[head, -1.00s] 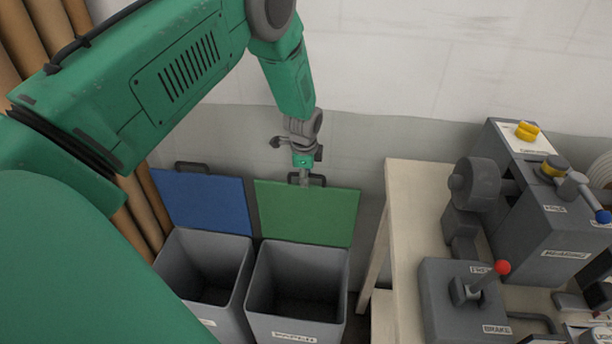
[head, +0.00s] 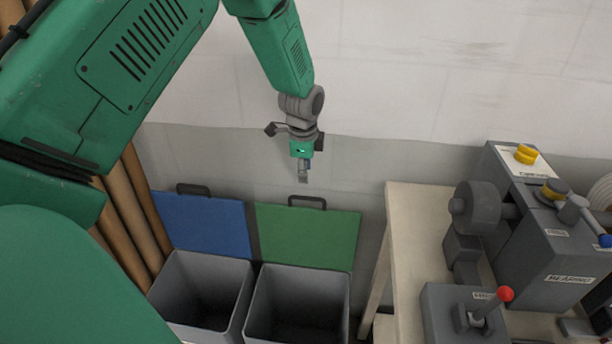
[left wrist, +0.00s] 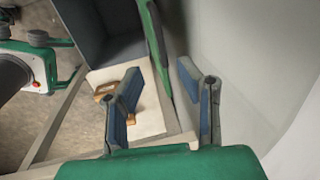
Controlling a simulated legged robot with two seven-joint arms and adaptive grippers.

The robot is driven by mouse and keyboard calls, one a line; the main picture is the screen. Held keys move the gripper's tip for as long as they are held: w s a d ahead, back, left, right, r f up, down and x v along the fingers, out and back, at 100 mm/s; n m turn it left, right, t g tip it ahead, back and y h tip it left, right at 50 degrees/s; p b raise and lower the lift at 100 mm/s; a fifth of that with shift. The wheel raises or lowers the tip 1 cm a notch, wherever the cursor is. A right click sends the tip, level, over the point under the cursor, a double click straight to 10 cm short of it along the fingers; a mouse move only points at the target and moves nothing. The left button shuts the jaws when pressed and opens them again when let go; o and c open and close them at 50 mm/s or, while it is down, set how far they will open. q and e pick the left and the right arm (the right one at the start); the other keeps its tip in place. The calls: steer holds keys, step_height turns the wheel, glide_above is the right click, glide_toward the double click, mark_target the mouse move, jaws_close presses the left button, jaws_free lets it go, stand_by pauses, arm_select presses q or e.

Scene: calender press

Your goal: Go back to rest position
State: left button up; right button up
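My left gripper (head: 303,173) hangs fingers down, just above the black handle of the raised green lid (head: 308,238) in the head view. In the left wrist view its two blue-padded fingers (left wrist: 158,95) stand apart with nothing held between them. The green lid's edge (left wrist: 154,42) shows beyond the fingers there. The blue lid (head: 205,226) also stands raised, to the left. Below the lids are two open grey bins, the left bin (head: 178,297) and the right bin (head: 257,306); their shadowed insides look empty. My right gripper is not in view.
A pale table (head: 408,230) stands right of the bins. It carries a grey machine (head: 540,235) and a grey box with a red-knobbed lever (head: 505,294). Brown rolls (head: 130,205) stand at the left. The wall (head: 420,85) is behind.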

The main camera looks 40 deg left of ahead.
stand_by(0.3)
arm_select(q)
steer(key=s+d+f+n+b, duration=0.25)
steer(key=s+d+f, duration=0.25)
steer(key=s+f, duration=0.35)
steer(key=s+d+f+n+b, duration=0.2)
steer(key=s+d+f+n, duration=0.15)
steer(key=s+f, duration=0.5)
steer(key=s+d+f+n+b, duration=0.1)
steer(key=s+d+f+n, duration=0.1)
steer(key=s, duration=0.6)
steer(key=s+d+f+n+g+h+b, duration=0.1)
steer(key=s+d+f+n+b, duration=0.1)
steer(key=s, duration=0.6)
step_height(320, 180, down, 3)
steer(key=d+n, duration=0.1)
steer(key=d, duration=0.1)
steer(key=shift+s+d, duration=0.3)
steer(key=shift+s, duration=0.1)
steer(key=shift+w, duration=0.15)
